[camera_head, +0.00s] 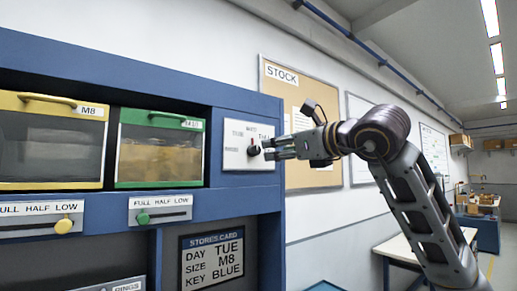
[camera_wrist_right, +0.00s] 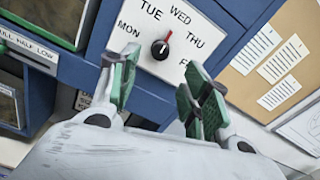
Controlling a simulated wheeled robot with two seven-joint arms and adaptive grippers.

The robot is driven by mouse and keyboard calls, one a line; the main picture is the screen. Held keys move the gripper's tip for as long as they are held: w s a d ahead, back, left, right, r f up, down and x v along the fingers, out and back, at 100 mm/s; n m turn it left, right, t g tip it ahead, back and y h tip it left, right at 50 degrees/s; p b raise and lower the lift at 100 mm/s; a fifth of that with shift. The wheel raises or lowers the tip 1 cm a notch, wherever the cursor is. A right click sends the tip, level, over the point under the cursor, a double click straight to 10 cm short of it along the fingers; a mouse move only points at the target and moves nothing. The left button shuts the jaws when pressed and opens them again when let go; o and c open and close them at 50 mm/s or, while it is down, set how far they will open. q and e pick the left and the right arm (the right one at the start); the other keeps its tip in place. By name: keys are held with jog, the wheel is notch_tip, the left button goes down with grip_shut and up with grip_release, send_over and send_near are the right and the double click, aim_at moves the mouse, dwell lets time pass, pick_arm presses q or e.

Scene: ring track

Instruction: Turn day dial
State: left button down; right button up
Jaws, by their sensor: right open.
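The day dial (camera_head: 254,150) is a small dark knob on a white panel (camera_head: 236,172) at the right end of the blue cabinet. In the right wrist view the dial (camera_wrist_right: 160,49) has a red pointer, which points towards WED. MON, TUE, WED and THU are readable around it; the last label is partly hidden by a finger. My right gripper (camera_head: 270,149) is open in front of the dial. In the wrist view its green-padded fingers (camera_wrist_right: 162,88) are apart with nothing between them, and the dial shows beyond the gap. My left gripper is out of view.
A stores card (camera_head: 212,262) below reads DAY TUE, SIZE M8, KEY BLUE. A yellow-framed bin (camera_head: 50,184) and a green-framed bin (camera_head: 160,184) stand left of the panel, with sliders beneath. A STOCK board (camera_head: 318,180) hangs on the wall behind my right arm.

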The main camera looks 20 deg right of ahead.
aim_at(257, 150)
jog(key=p+x, duration=0.2)
jog(key=x, duration=0.5)
jog(key=shift+w+a, duration=0.1)
jog(key=shift+w, duration=0.25)
jog(key=shift+p+x, duration=0.3)
jog(key=shift+x, duration=0.5)
jog(key=shift+c, duration=0.3)
jog(key=c, duration=1)
